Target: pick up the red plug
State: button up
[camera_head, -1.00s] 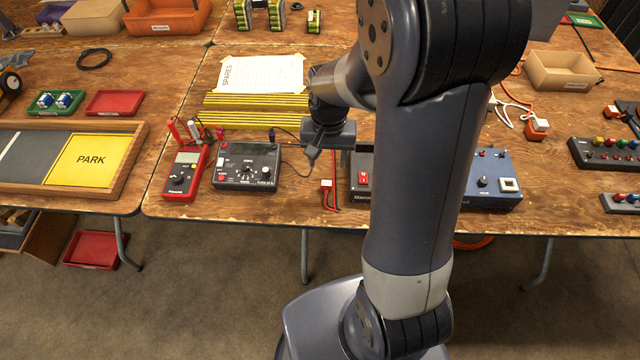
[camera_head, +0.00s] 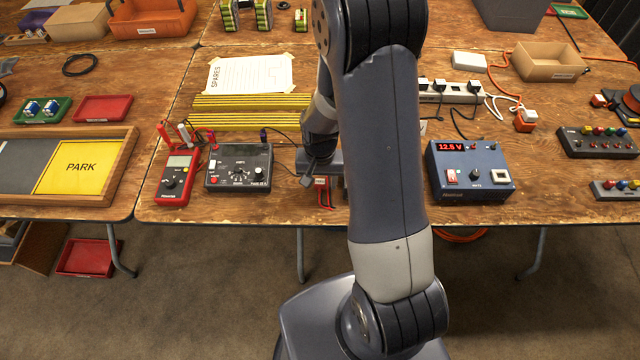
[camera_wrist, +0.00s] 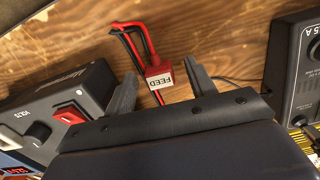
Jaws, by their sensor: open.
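The red plug (camera_wrist: 158,75) with a white FEED label and red and black wires lies on the wooden table in the wrist view. In the head view the red plug (camera_head: 320,182) shows at the table's front edge, partly hidden by my gripper (camera_head: 322,165). In the wrist view my gripper (camera_wrist: 160,70) is open, with one finger to each side of the plug in the picture. I cannot tell whether the fingertips are level with the plug or above it. No contact is visible.
A dark device with a red switch (camera_wrist: 70,113) is close on the left in the wrist view. A black meter box (camera_head: 238,168) stands left of the plug in the head view. A blue power supply (camera_head: 470,172) stands to the right. Bare table lies around the plug.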

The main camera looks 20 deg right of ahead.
jog(key=shift+f, duration=0.35)
jog(key=c, duration=1.1)
